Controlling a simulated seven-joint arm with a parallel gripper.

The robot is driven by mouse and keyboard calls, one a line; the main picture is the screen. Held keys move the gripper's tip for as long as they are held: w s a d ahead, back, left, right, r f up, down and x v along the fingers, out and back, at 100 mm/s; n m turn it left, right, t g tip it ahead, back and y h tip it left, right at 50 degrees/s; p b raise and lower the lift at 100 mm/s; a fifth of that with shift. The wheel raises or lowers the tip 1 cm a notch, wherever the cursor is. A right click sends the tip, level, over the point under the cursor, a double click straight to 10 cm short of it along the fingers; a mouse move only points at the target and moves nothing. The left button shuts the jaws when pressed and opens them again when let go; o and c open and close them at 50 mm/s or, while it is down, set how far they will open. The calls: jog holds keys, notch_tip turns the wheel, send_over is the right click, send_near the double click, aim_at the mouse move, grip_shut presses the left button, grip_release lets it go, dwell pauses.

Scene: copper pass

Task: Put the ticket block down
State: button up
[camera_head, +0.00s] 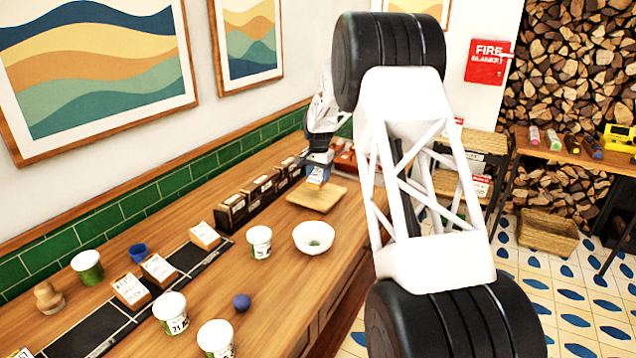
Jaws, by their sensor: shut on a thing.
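My gripper (319,158) is shut on the ticket block (317,174), a small block with a pale face and a tan wooden lower part. It is held over the back part of a square wooden board (322,203) on the counter. I cannot tell whether the block touches the board or hangs just above it. The fingers are small and partly hidden in this view.
A row of dark boxes (262,190) stands left of the board, and a white bowl (314,238) and a cup (259,242) in front. Similar ticket blocks (158,268) stand along a black strip (105,327). Reddish things lie right behind the board.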

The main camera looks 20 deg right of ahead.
aim_at(318, 181)
jog(key=shift+w, duration=0.5)
jog(key=shift+f, duration=0.15)
jog(key=shift+f, duration=1.65)
jog(key=shift+f, duration=0.15)
jog(key=o, duration=1)
